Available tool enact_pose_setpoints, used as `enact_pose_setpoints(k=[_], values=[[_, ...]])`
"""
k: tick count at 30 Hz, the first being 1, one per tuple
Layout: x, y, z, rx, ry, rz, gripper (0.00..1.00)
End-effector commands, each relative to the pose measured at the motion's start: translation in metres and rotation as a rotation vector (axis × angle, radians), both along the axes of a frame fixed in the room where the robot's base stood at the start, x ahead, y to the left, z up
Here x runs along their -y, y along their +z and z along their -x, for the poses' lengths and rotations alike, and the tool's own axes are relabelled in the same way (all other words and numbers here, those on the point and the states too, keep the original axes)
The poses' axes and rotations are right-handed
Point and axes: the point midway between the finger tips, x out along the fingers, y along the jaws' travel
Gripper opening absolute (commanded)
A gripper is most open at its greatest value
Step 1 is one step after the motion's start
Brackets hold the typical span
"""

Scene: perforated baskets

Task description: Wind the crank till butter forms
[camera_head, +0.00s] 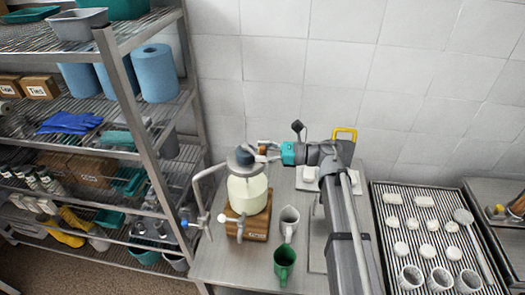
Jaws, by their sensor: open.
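The churn is a glass jar (246,190) of pale cream-coloured contents with a grey lid (240,158). It stands upright on a wooden block (256,222) on the steel counter. My gripper (262,151) reaches in from the right at lid height, with its fingers just right of the lid. It is open. A small brown part shows by the fingers; I cannot tell whether it is the crank's knob or whether the fingers touch it. The crank is mostly hidden by my gripper. I cannot make out butter in the jar.
Wire shelving (120,90) fills the left. A ribbed tray (455,283) with white pieces and cups lies right.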

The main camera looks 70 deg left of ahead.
Motion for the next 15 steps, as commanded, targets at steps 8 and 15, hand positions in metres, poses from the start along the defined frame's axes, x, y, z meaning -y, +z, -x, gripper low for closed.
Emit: enact_pose_setpoints(k=[8,15], values=[[0.0000,0.0000,-0.0001,0.000,0.000,0.000,0.57],[0.0002,0.0000,-0.0001,0.000,0.000,0.000,0.13]])
